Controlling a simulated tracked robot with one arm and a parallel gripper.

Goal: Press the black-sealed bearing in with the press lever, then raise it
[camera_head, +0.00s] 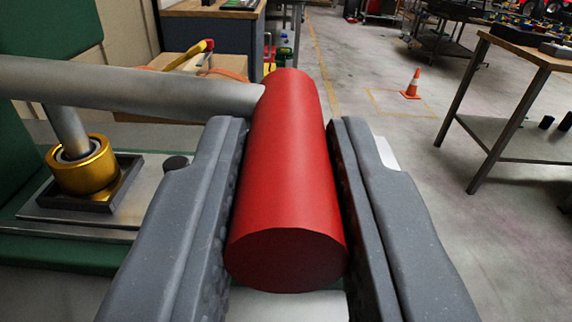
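The press lever is a grey bar (140,88) that runs in from the left to a red cylindrical handle (287,185). My gripper (288,160) has one dark grey finger on each side of this handle and looks shut on it. A grey ram (68,130) comes down from under the bar into a gold ring-shaped housing (82,172) on a dark square block. The ram's lower end is inside the housing's opening. A light ring shows around it there, but I cannot make out the black-sealed bearing or how deep it sits.
The housing's block stands on a grey metal plate (100,220) on the green press base, beside a green upright (50,25). A cabinet with a wooden top stands behind. At the right are a workbench (535,55), an orange cone (412,85) and open floor.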

